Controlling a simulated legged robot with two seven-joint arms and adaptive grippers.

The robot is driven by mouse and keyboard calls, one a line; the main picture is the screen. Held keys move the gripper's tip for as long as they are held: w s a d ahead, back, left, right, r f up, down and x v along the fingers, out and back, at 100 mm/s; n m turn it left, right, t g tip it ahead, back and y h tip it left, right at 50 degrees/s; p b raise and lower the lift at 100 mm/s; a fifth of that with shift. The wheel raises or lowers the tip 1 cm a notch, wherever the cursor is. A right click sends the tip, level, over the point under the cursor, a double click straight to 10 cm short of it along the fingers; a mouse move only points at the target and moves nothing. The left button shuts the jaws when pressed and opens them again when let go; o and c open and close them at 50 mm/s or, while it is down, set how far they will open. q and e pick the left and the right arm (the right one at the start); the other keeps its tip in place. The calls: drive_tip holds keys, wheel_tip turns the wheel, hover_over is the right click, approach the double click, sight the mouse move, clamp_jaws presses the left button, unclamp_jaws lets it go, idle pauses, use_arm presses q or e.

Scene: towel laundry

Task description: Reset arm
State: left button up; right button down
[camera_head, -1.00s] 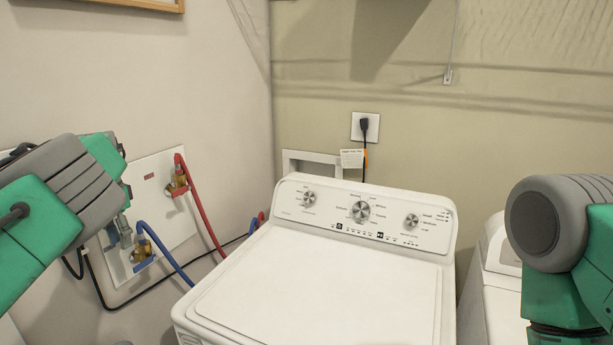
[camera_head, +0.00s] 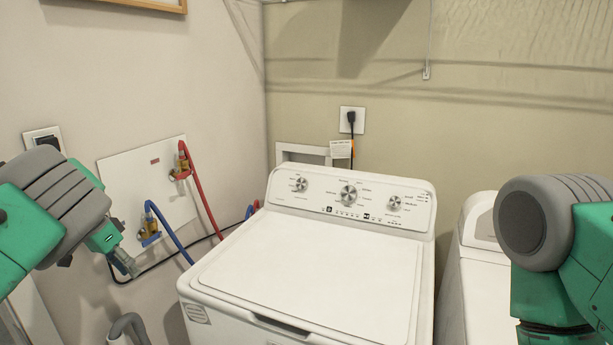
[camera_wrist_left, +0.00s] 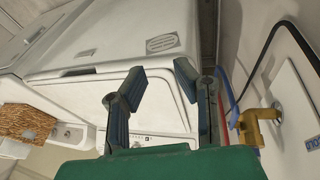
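My left gripper (camera_head: 124,262) is at the left in the head view, left of the white washing machine (camera_head: 310,275) and in front of the hose box on the wall. In the left wrist view its two dark fingers stand apart with nothing between them (camera_wrist_left: 158,78). The washer's lid is closed, and its control panel (camera_head: 349,196) with several knobs is at the back. The washer also shows beyond the fingers in the left wrist view (camera_wrist_left: 110,55). My right arm shows at the right edge of the head view, but its gripper is out of frame.
A wall plate (camera_head: 120,185) with valves, a red hose (camera_head: 201,185) and a blue hose (camera_head: 168,235) is near my left gripper. A second white machine (camera_head: 478,285) stands to the right of the washer. A woven basket (camera_wrist_left: 30,121) shows in the left wrist view.

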use_arm(q)
drive_tip(key=s+d+f+n+t+b, duration=0.25)
drive_tip(key=s+f, duration=0.35)
drive_tip(key=f, duration=0.3)
drive_tip(key=s+d+f+n+t+b, duration=0.15)
drive_tip(key=s+f+b, duration=0.3)
drive_tip(key=f, duration=0.55)
drive_tip(key=s+d+f+n+t+b, duration=0.1)
drive_tip(key=s+d+f+b, duration=0.15)
drive_tip(key=s+f, duration=0.5)
drive_tip(key=s+d+f+g+y+b, duration=0.1)
drive_tip(key=s+d+f+g, duration=0.1)
drive_tip(key=s, duration=0.7)
drive_tip(key=s+d+f+g+y+b, duration=0.1)
drive_tip(key=s+d+f+g, duration=0.1)
drive_tip(key=s, duration=0.7)
drive_tip(key=s+d+f+g+y+b, duration=0.1)
drive_tip(key=s+d+f+g+b, duration=0.1)
drive_tip(key=s, duration=0.7)
wheel_tip(320, 180, down, 2)
drive_tip(key=shift+d+m+y, duration=0.3)
drive_tip(key=shift+d, duration=0.25)
